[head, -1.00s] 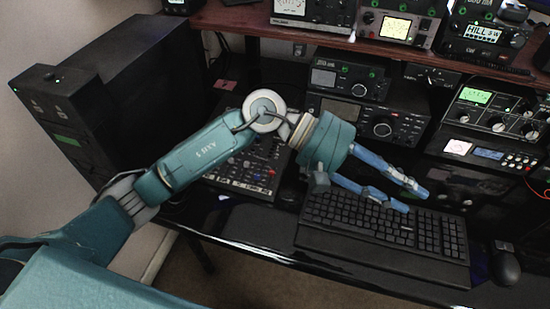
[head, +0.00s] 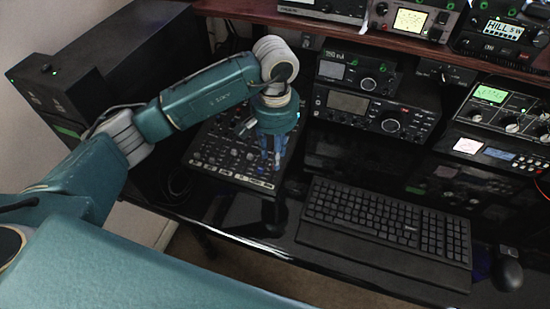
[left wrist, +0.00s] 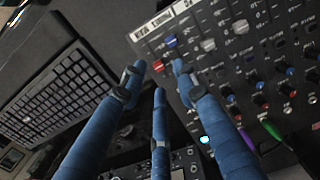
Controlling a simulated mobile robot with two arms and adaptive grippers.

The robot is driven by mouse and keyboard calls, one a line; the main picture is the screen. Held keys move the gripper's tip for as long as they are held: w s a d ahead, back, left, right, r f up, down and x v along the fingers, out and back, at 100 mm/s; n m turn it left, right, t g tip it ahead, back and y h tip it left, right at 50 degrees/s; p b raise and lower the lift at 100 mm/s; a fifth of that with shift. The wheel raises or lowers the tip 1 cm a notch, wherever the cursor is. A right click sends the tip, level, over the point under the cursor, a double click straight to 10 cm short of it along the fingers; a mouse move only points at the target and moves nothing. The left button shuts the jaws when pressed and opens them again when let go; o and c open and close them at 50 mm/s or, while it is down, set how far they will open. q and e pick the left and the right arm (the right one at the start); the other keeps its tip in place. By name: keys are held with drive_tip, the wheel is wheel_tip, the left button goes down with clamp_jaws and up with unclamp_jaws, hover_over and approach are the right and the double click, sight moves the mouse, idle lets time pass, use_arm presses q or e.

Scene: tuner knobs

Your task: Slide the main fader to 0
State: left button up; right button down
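The mixer (head: 215,150) lies on the desk left of the keyboard. In the left wrist view its panel (left wrist: 235,65) fills the upper right, with a labelled edge, grey and white slider caps and coloured knobs. My left gripper (head: 271,162) points down over the mixer's right part. In the left wrist view its blue fingers (left wrist: 158,77) are spread, empty, with tips near the lower red cap; contact is unclear. My right gripper is not in view.
A black keyboard (head: 385,222) lies right of the mixer, with a mouse (head: 508,272) beyond it. Radios (head: 375,115) stand behind, under a wooden shelf (head: 420,45). A black tower (head: 130,60) stands at the left.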

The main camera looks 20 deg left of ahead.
use_arm(q)
drive_tip(key=shift+f, duration=1.85)
clamp_jaws()
